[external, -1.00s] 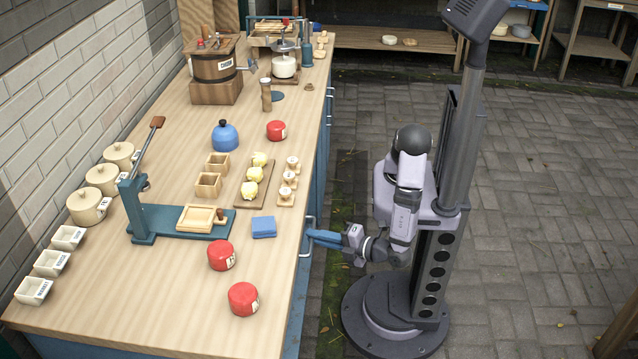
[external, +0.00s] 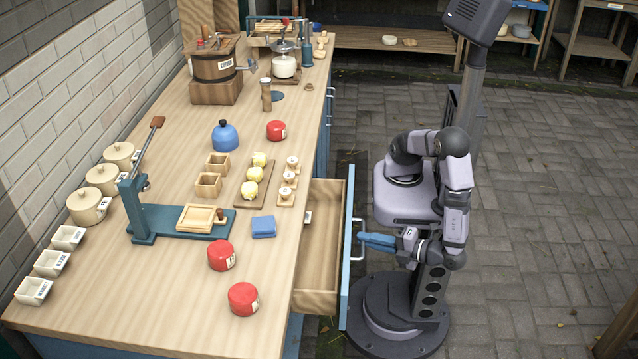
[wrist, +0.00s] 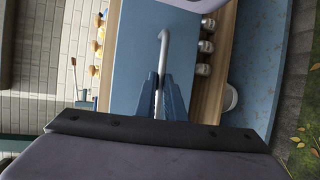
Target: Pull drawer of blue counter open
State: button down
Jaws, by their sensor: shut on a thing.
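The blue counter (external: 150,290) has a pale wooden top and blue fronts. Its drawer (external: 323,240) stands pulled out on the right side, with a wooden inside and a blue front panel (external: 346,262). A small pale item lies inside at the drawer's counter end. My gripper (external: 364,240), with blue fingers, is shut on the handle. In the wrist view the fingers (wrist: 162,97) close around the handle (wrist: 163,52), with the blue drawer front behind.
Paved floor (external: 540,220) to the right of my base is open.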

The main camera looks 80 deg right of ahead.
jog(key=c, duration=1.8)
grip_release()
jog(key=shift+c, duration=0.2)
